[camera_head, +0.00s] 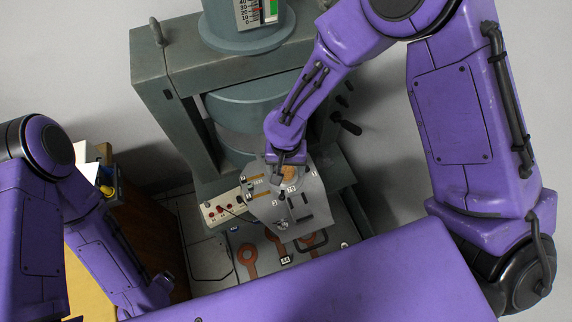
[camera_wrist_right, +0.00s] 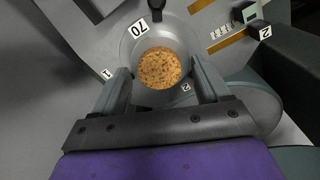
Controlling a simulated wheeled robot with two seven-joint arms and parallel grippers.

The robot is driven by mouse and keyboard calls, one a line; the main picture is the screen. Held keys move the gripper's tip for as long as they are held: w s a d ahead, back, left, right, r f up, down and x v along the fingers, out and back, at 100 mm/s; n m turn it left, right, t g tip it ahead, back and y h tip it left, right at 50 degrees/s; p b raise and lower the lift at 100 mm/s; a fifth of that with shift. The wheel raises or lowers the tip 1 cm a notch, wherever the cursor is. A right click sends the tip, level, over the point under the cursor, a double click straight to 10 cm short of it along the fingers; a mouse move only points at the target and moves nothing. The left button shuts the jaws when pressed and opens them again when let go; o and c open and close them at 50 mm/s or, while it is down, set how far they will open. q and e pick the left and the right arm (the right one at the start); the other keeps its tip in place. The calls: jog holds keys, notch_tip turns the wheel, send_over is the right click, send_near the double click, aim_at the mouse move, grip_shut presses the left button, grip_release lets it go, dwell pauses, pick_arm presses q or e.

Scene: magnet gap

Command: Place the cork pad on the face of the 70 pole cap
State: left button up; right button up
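The cork pad (camera_wrist_right: 160,68) is a round, speckled brown disc. It lies flat on the round grey face of the 70 pole cap (camera_wrist_right: 187,45), roughly centred, with the "70" label beside it in the right wrist view. In the head view the cork (camera_head: 290,173) shows just below my right gripper (camera_head: 287,158). In the right wrist view the right gripper's fingers (camera_wrist_right: 160,80) stand apart on either side of the cork, with gaps between. My left gripper's end (camera_head: 152,297) is low at the left; its fingers cannot be made out.
A grey tool board (camera_head: 312,215) with numbered labels, slots and small parts lies around the cap. The large grey-green magnet frame (camera_head: 160,60) stands behind. A white control box (camera_head: 222,208) with red knobs is left of the board. Copper-coloured keyhole shapes (camera_head: 247,257) show on the base in front.

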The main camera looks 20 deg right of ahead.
aim_at(286, 170)
notch_tip(286, 170, up, 12)
jog(key=shift+r+p, duration=0.2)
jog(key=shift+p, duration=0.15)
jog(key=shift+f, duration=0.1)
